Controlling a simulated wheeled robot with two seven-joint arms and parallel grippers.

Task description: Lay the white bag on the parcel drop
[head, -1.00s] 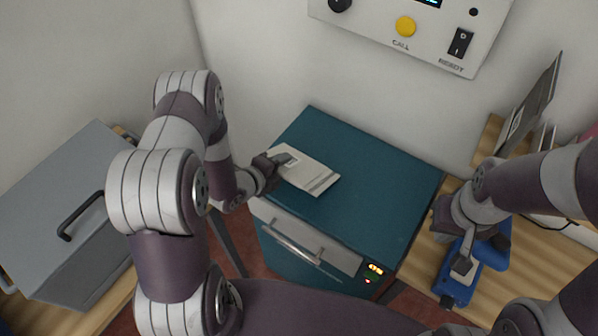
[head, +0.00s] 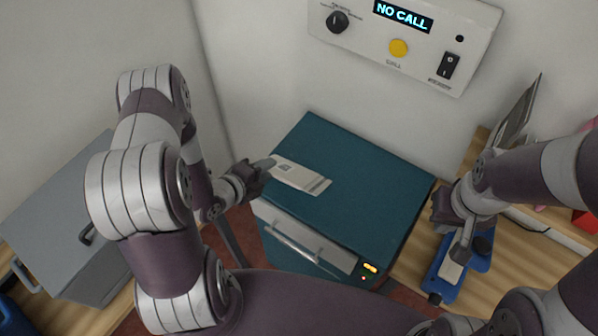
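The white bag (head: 299,177), a flat pale packet with a small printed label, is over the left part of the teal top of the cabinet (head: 350,180), which seems to be the parcel drop. It looks flat or slightly tilted; whether its whole underside touches the top is unclear. My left gripper (head: 263,165) is at the bag's left end, a fingertip at its edge; whether it still grips is unclear. My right gripper (head: 460,250) is over a blue device (head: 456,273) on the right wooden counter; its finger opening is unclear.
A grey box with a black handle (head: 62,220) stands at the left. A wall panel (head: 440,62) reads "NO CALL". The cabinet front has a handle (head: 295,243) and small lights. The right part of the teal top is clear. Flat items (head: 515,120) stand at the right.

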